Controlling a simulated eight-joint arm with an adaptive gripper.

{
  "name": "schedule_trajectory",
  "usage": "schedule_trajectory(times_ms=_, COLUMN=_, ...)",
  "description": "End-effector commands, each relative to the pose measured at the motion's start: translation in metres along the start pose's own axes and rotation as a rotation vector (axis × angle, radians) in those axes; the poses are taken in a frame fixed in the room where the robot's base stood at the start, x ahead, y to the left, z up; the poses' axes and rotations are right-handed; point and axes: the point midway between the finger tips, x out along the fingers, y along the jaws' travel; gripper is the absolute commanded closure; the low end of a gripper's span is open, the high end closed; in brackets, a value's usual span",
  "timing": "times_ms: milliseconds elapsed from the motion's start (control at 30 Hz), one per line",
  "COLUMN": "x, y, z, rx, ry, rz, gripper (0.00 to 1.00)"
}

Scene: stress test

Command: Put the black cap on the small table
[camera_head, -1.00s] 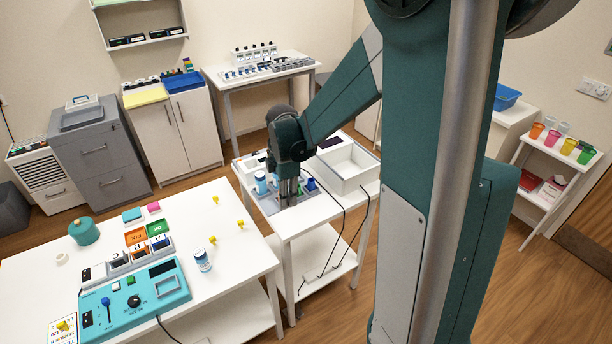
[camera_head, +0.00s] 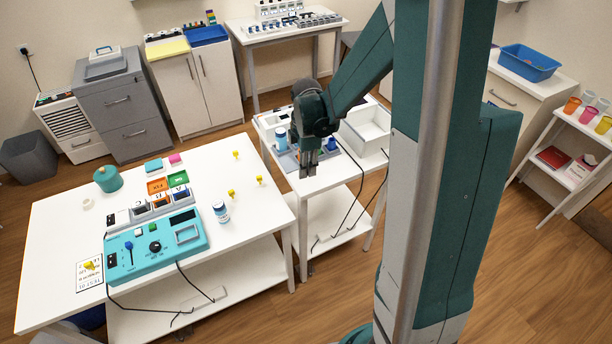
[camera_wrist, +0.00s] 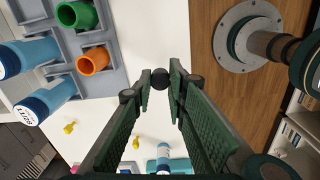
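The black cap (camera_wrist: 160,80) is a small dark round piece between my fingertips in the wrist view. My gripper (camera_wrist: 160,78) is shut on it and holds it above a white tabletop. In the head view my gripper (camera_head: 308,172) points down over the front part of the small white table (camera_head: 310,186); the cap cannot be made out there. The grey rack (camera_head: 287,161) on this table also shows in the wrist view (camera_wrist: 98,35), holding a green cap (camera_wrist: 76,15) and an orange cap (camera_wrist: 92,61). Blue-and-white bottles (camera_wrist: 48,98) stand at its left.
A white open box (camera_head: 366,132) stands at the small table's right. The larger white table (camera_head: 60,215) on the left holds a teal device (camera_head: 157,247), a bottle (camera_head: 221,212) and yellow pieces. Cables hang off the small table. Bare white top lies beside the rack.

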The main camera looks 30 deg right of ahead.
Motion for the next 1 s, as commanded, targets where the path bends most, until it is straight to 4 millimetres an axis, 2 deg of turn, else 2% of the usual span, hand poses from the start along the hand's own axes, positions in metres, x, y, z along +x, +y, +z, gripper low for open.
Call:
schedule_trajectory(times_ms=267, x=0.001, y=0.0, z=0.0, rx=0.0, ry=0.0, rz=0.0, gripper=0.89)
schedule_trajectory(times_ms=700, x=0.038, y=-0.001, z=0.0, rx=0.0, ry=0.0, rz=0.0, gripper=0.89)
schedule_trajectory(times_ms=1000, x=0.041, y=-0.001, z=0.0, rx=0.0, ry=0.0, rz=0.0, gripper=0.89)
